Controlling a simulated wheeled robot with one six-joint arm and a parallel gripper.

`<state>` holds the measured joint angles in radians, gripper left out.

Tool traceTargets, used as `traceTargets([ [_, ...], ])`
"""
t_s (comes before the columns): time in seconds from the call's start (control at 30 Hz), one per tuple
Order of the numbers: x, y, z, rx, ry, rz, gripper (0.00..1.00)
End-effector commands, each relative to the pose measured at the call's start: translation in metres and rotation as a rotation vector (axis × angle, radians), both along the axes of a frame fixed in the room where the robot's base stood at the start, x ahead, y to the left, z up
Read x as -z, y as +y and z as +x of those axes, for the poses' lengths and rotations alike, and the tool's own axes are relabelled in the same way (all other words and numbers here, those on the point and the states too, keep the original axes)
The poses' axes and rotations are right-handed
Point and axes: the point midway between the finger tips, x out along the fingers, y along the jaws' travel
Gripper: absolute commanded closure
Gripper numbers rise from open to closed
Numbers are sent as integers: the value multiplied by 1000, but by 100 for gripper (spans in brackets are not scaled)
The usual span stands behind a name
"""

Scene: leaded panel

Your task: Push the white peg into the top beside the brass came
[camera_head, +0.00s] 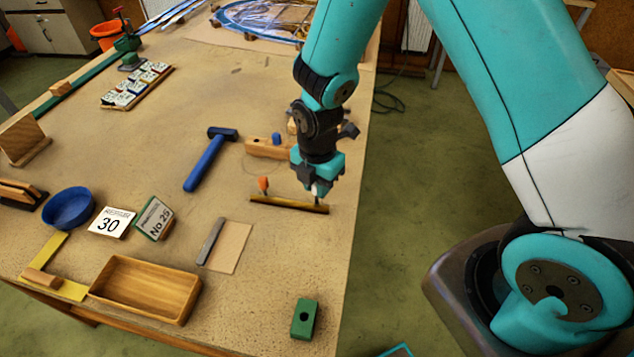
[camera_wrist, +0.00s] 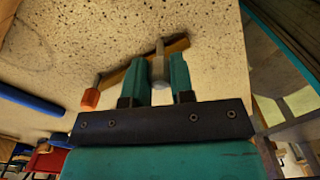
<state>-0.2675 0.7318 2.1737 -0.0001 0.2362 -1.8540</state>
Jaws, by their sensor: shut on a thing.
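The brass came (camera_head: 285,204) lies on the table top (camera_head: 340,235) as a thin bar, below my gripper (camera_head: 314,190) in the head view. My gripper is shut on the white peg (camera_head: 315,188). In the wrist view the peg (camera_wrist: 159,66) stands between the two teal fingers, its thin shank pointing at the table beside the came (camera_wrist: 177,47). I cannot tell whether its tip is in the top. An orange-headed peg (camera_head: 263,184) stands beside the came's left end; it also shows in the wrist view (camera_wrist: 91,98).
A wooden block (camera_head: 262,148) and a blue-handled hammer (camera_head: 207,165) lie behind and left. A steel strip (camera_head: 211,242), a wooden tray (camera_head: 140,290) and a green block (camera_head: 304,319) lie in front. The table's right edge is close to my gripper.

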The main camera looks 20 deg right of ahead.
Motion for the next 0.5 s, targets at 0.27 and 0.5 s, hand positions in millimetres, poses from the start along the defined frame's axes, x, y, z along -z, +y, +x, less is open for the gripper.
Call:
traceTargets([
  [0.27, 5, 0, 0, 0, 0, 0, 100],
  [0.5, 9, 0, 0, 0, 0, 0, 100],
])
